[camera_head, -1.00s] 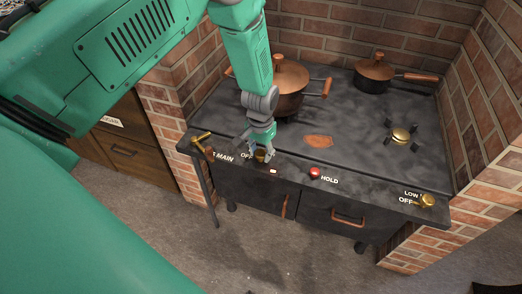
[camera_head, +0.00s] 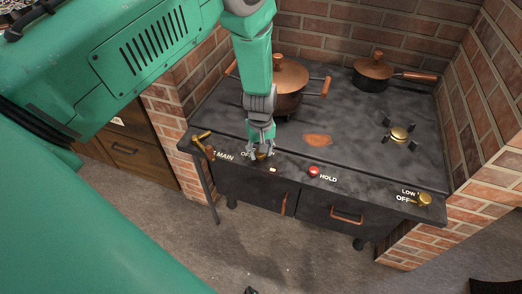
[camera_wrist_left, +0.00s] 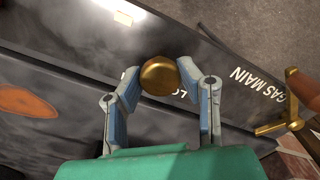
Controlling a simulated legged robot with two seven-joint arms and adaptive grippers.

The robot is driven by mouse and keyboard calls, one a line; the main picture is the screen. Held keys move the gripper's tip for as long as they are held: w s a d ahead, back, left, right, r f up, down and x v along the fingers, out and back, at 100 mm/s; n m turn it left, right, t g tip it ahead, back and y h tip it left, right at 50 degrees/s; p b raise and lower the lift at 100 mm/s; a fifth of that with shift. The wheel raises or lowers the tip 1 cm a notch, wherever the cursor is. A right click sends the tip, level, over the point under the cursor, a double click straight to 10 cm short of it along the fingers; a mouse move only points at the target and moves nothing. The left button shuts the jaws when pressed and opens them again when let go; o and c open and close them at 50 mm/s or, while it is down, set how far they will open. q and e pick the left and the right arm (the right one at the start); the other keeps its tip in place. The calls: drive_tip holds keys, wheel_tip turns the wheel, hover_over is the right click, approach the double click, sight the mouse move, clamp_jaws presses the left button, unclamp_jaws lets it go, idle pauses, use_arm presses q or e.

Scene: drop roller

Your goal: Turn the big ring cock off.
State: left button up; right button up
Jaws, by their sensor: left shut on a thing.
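The brass cock (camera_head: 262,156) at the left of the stove's front edge, in front of the large pot, is mostly hidden by my left gripper (camera_head: 262,150) in the head view. In the left wrist view the round brass knob (camera_wrist_left: 160,76) sits between the two fingertips of my left gripper (camera_wrist_left: 161,82), which is shut on it. Part of an "OFF" label shows beside it in the head view, and "LO" shows by it in the wrist view. The knob's pointer is hidden, so its setting cannot be told. My right gripper is not in view.
A brass gas main lever (camera_head: 201,144) stands just left of the gripper. A red hold button (camera_head: 314,171) and a second brass cock (camera_head: 424,199) are to the right. A large copper-lidded pot (camera_head: 290,82) stands behind my wrist, a smaller pan (camera_head: 373,72) farther right.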

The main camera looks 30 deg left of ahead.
use_arm(q)
drive_tip(key=shift+w+a+r+n, duration=0.1)
drive_tip(key=shift+w+r+n, duration=0.1)
drive_tip(key=shift+w+n, duration=0.3)
drive_tip(key=shift+s+n, duration=0.1)
drive_tip(key=shift+n, duration=0.3)
drive_tip(key=o, duration=1.2)
drive_tip(key=shift+c, duration=0.2)
drive_tip(key=shift+s, duration=0.15)
drive_tip(key=shift+f, duration=0.1)
drive_tip(key=shift+r, duration=0.3)
wheel_tip(320, 180, up, 11)
drive_tip(key=shift+r, duration=0.15)
